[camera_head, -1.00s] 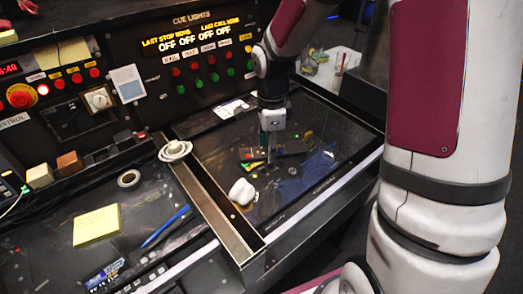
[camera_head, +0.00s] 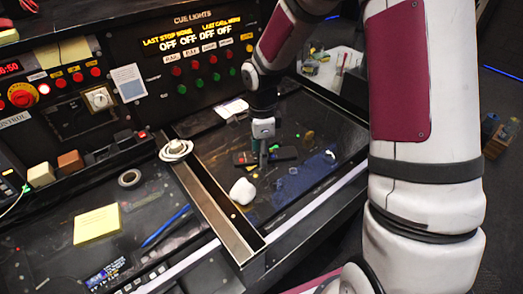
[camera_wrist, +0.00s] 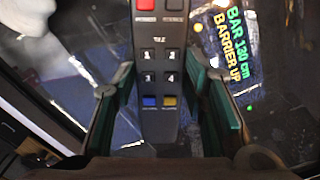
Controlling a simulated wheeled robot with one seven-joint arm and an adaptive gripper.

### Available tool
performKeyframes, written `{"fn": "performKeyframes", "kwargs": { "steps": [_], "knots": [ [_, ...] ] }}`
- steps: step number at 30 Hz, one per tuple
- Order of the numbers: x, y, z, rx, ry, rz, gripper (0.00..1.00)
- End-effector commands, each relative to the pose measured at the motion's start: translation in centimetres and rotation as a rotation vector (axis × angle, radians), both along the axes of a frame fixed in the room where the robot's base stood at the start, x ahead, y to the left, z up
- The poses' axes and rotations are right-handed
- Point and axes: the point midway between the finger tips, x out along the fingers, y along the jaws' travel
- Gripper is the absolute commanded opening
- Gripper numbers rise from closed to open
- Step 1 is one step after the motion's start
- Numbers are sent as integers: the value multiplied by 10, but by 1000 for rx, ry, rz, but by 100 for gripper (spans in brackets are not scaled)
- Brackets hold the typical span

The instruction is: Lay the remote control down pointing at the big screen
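The remote control (camera_head: 284,154) is dark and long, and lies or hovers just over the dark glossy desk panel; I cannot tell if it touches. In the wrist view the remote (camera_wrist: 158,75) shows red, white, blue and yellow buttons and runs up the picture between the fingers. My gripper (camera_head: 263,157) points down at it. In the wrist view my gripper's teal-edged fingers (camera_wrist: 160,95) stand apart on both sides of the remote, with narrow gaps visible. I cannot tell for sure which surface is the big screen; a cue light display (camera_head: 190,38) is on the back panel.
A white rounded lump (camera_head: 242,191) lies close to the remote's left end. A white round item (camera_head: 175,150) sits on the metal divider. Yellow notes (camera_head: 97,224), a blue pen (camera_head: 166,226) and a tape ring (camera_head: 130,178) lie on the left desk. The glossy panel's front right is mostly clear.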

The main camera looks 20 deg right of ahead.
Motion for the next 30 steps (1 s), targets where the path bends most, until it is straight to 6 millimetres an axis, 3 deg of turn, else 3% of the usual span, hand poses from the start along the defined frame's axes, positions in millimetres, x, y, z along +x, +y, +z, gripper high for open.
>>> {"fn": "performKeyframes", "kwargs": {
  "steps": [2, 14, 30],
  "knots": [
    [0, 0, 0, 0, 0, 0, 58],
    [0, 0, 5, 1, -1, 0, 58],
    [1, 0, 103, -1, -4, 1, 58]
  ]
}}
